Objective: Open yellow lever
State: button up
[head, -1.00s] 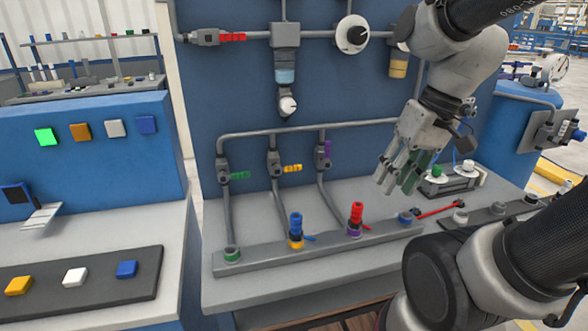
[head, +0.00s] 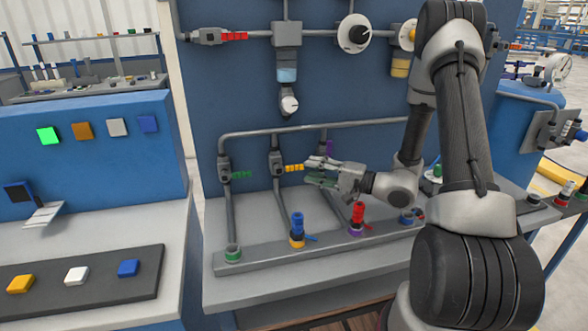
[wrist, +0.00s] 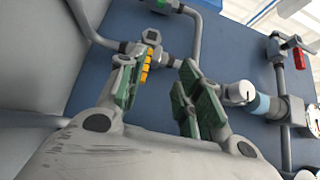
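The yellow lever (head: 293,168) sticks out to the right from a grey valve (head: 275,168) on the middle pipe, on the blue panel. My gripper (head: 312,172) is just right of the lever's tip, with its fingers pointing left toward the valve. In the wrist view the yellow lever (wrist: 146,66) lies beyond and between the green-padded fingers of my gripper (wrist: 158,95), closer to the left finger. The fingers are apart and hold nothing. I cannot tell whether a finger touches the lever.
A green lever (head: 240,175) is on the left pipe. A purple lever (head: 330,147) is just above my gripper. Blue (head: 297,225) and red (head: 358,214) fittings stand on the bench rail below. A horizontal pipe (head: 290,128) runs above the valves.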

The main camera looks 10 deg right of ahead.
aim_at(298, 168)
jog(key=shift+m+t+h, duration=0.5)
jog(key=shift+t, duration=0.1)
jog(key=w+a, duration=0.1)
jog(key=w, duration=0.1)
jog(key=w+a+f, duration=0.1)
jog(key=w+a, duration=0.1)
jog(key=w+a+f, duration=0.1)
jog(key=w, duration=0.1)
jog(key=shift+w+a, duration=0.15)
jog(key=shift+w, duration=0.1)
grip_shut()
